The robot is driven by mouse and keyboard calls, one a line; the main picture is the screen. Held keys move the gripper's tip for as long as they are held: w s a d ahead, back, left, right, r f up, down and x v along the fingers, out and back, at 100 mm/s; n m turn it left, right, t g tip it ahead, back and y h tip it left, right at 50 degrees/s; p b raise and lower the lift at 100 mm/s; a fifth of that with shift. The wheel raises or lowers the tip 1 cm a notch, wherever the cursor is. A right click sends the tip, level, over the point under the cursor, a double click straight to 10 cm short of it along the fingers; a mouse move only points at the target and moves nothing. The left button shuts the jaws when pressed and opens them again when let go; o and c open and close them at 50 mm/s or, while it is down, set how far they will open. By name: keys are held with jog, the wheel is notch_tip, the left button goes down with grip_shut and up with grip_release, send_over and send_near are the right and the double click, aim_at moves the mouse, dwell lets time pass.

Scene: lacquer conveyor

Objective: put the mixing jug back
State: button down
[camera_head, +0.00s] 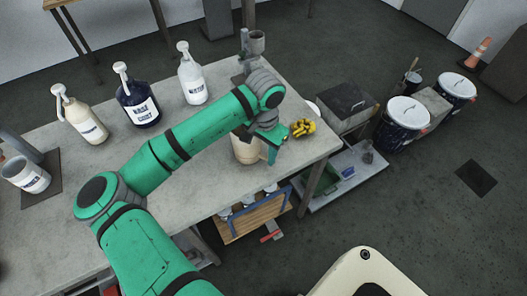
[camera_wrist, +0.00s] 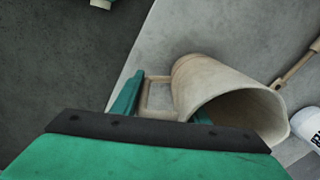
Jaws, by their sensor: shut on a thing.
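The mixing jug (camera_head: 246,152) is a beige, open-topped vessel near the right end of the grey worktop (camera_head: 200,185). My gripper (camera_head: 270,143) is at its right side, partly covering it. In the wrist view the jug (camera_wrist: 222,82) shows its wide mouth, and its squared handle (camera_wrist: 158,96) points left. One green finger of my gripper (camera_wrist: 165,105) is left of the handle; the other shows at the jug's mouth. The gripper is shut on the jug. I cannot tell whether the jug's base touches the worktop.
Cream (camera_head: 82,118), dark blue (camera_head: 138,102) and white (camera_head: 192,80) pump bottles stand along the back. A labelled cup (camera_head: 25,175) is at the left. A yellow-and-black item (camera_head: 303,127) lies by the right edge. Lidded drums (camera_head: 402,120) stand on the floor beyond. The worktop's middle is bare.

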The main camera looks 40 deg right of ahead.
jog(key=shift+f, duration=0.15)
jog(key=c, duration=1)
grip_release()
jog(key=shift+w, duration=0.1)
jog(key=shift+c, duration=0.2)
jog(key=shift+s, duration=0.2)
notch_tip(320, 180, up, 12)
jog(key=shift+r, duration=0.15)
jog(key=shift+w, duration=0.1)
